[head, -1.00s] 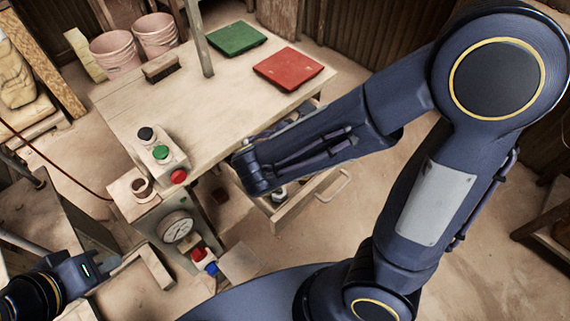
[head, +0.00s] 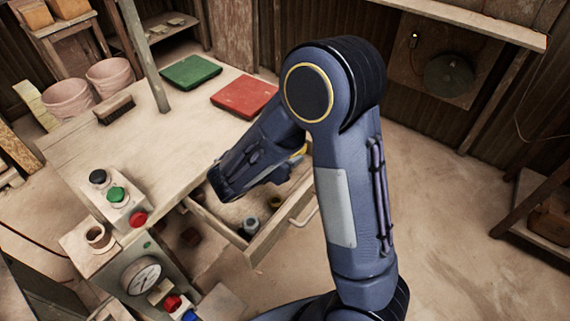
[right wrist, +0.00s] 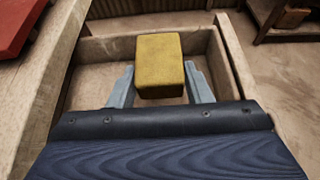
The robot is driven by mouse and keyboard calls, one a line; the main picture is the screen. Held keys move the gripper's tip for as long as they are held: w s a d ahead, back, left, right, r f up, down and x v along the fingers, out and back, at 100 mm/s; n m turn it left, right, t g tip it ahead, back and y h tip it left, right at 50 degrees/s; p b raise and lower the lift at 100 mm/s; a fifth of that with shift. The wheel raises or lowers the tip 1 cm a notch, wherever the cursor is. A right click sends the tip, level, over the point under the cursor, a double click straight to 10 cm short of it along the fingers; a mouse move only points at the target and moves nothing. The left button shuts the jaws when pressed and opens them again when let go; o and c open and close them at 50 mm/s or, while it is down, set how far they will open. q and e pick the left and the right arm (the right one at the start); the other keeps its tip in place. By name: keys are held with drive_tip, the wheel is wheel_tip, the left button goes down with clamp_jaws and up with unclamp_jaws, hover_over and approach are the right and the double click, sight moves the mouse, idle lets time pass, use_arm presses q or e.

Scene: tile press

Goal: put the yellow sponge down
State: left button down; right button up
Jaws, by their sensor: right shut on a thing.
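The yellow sponge (right wrist: 160,62) is a block held between the two grey fingers of my right gripper (right wrist: 159,84) in the right wrist view. Behind it is the inside of the open wooden drawer (right wrist: 92,46). I cannot tell how high the sponge is above the drawer floor. In the head view only a small yellow bit of the sponge (head: 300,151) shows beside my right arm, which hides most of the gripper. The drawer (head: 264,243) is pulled out from the table. My left gripper is not in view.
A red tile (head: 244,96) and a green tile (head: 190,72) lie on the tabletop (head: 150,150), with a brush (head: 114,108) to their left. Small jars (head: 251,225) stand in the drawer's near part. A button box (head: 119,198) and a gauge (head: 141,276) are at lower left.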

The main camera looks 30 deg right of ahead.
drive_tip(key=shift+w+d+f+b, duration=0.1)
drive_tip(key=shift+w+f+b, duration=0.1)
drive_tip(key=shift+f, duration=0.85)
drive_tip(key=shift+w+d+f+b, duration=0.1)
drive_tip(key=shift+w+f, duration=0.1)
drive_tip(key=shift+f, duration=0.8)
drive_tip(key=shift+f, duration=0.1)
drive_tip(key=o, duration=0.5)
drive_tip(key=shift+f, duration=0.1)
drive_tip(key=shift+c, duration=0.2)
drive_tip(key=o, duration=0.5)
drive_tip(key=shift+c, duration=0.2)
drive_tip(key=shift+r, duration=0.3)
drive_tip(key=shift+s+a+r, duration=0.1)
drive_tip(key=shift+a+r, duration=0.05)
drive_tip(key=shift+a, duration=0.25)
drive_tip(key=v, duration=1.1)
drive_tip(key=shift+s+a+p, duration=0.1)
drive_tip(key=shift+s+p, duration=0.05)
drive_tip(key=shift+p, duration=0.2)
